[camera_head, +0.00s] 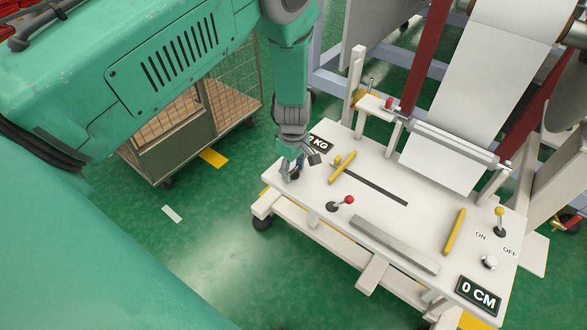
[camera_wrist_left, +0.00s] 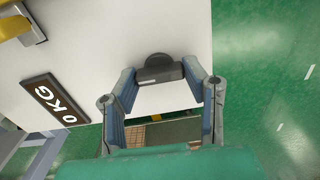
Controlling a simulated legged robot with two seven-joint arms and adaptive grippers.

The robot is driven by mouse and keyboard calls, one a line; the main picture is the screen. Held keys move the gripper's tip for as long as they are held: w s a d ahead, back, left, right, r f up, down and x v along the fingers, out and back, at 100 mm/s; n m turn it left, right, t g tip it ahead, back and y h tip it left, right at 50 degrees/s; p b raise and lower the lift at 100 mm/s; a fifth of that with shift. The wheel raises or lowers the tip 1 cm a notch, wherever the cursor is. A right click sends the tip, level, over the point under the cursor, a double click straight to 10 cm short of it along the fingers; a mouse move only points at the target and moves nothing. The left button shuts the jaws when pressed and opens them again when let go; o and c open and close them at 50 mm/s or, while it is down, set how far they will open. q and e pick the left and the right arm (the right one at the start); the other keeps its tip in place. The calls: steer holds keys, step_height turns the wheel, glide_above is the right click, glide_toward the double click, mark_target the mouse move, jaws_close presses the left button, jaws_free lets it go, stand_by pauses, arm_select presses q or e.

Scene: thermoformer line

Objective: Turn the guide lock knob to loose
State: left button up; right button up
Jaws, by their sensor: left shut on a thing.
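A dark knob with a raised bar grip (camera_wrist_left: 160,70) stands on the white panel of the machine, near the panel's edge. My left gripper (camera_wrist_left: 160,88) has one finger on each side of the bar and is shut on it. In the head view my left gripper (camera_head: 292,172) reaches down to the left corner of the white panel (camera_head: 335,240), and its fingers mostly hide the knob. I can read no loose or lock marking beside the knob. My right gripper is not in view.
A wire cage cart (camera_head: 165,150) stands left. Green floor is free in front.

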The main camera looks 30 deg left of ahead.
mark_target(295, 170)
arm_select(q)
steer(key=shift+d, duration=0.15)
stand_by(0.3)
steer(key=o, duration=1.1)
steer(key=shift+o, duration=0.2)
steer(key=shift+r, duration=0.25)
step_height(295, 170, up, 11)
steer(key=shift+r, duration=0.15)
steer(key=shift+w, duration=0.1)
